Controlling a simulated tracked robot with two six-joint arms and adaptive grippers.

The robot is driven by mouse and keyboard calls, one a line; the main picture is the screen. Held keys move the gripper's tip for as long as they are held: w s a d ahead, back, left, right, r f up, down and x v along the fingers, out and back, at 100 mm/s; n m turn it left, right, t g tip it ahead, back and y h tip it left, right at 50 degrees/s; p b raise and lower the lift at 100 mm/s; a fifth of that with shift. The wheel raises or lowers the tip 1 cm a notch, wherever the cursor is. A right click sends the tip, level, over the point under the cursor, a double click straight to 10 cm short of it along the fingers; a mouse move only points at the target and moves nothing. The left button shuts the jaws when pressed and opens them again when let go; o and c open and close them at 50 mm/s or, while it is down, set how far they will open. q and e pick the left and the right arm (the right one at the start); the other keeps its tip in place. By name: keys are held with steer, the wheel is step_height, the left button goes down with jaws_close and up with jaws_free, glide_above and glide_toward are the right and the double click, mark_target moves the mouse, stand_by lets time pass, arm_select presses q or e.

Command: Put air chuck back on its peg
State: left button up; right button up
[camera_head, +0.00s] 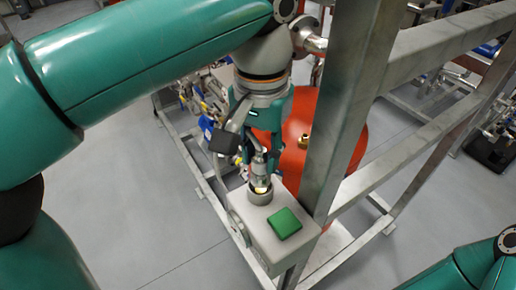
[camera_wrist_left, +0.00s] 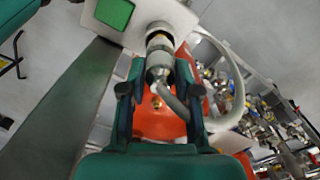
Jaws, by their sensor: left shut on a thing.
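The air chuck (camera_head: 260,172) is a metal fitting held upright in my left gripper (camera_head: 257,157), whose fingers are closed around it. Its lower end is at a round collar (camera_head: 260,196) on top of a white box; I cannot tell whether this collar is the peg or how deep the chuck sits. In the left wrist view, the chuck (camera_wrist_left: 159,62) lies between the two dark fingers (camera_wrist_left: 156,88), with its far end at the collar on the white box (camera_wrist_left: 183,20). A grey hose (camera_wrist_left: 237,90) loops beside it. My right gripper is out of view.
A green square pad (camera_head: 286,223) is on the white box beside the collar. A steel frame post (camera_head: 345,110) rises close to the right of my left gripper. A red tank (camera_head: 300,122) stands behind. Grey floor (camera_head: 120,190) is clear at left.

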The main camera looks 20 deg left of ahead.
mark_target(261, 171)
arm_select(q)
steer(key=shift+f, duration=0.15)
stand_by(0.5)
steer(key=shift+f+b, duration=0.4)
steer(key=shift+f, duration=0.25)
steer(key=shift+f, duration=0.15)
steer(key=shift+f+b, duration=0.55)
steer(key=shift+f, duration=0.1)
steer(key=shift+f, duration=0.1)
stand_by(0.5)
steer(key=shift+f+b, duration=0.3)
steer(key=shift+f, duration=0.15)
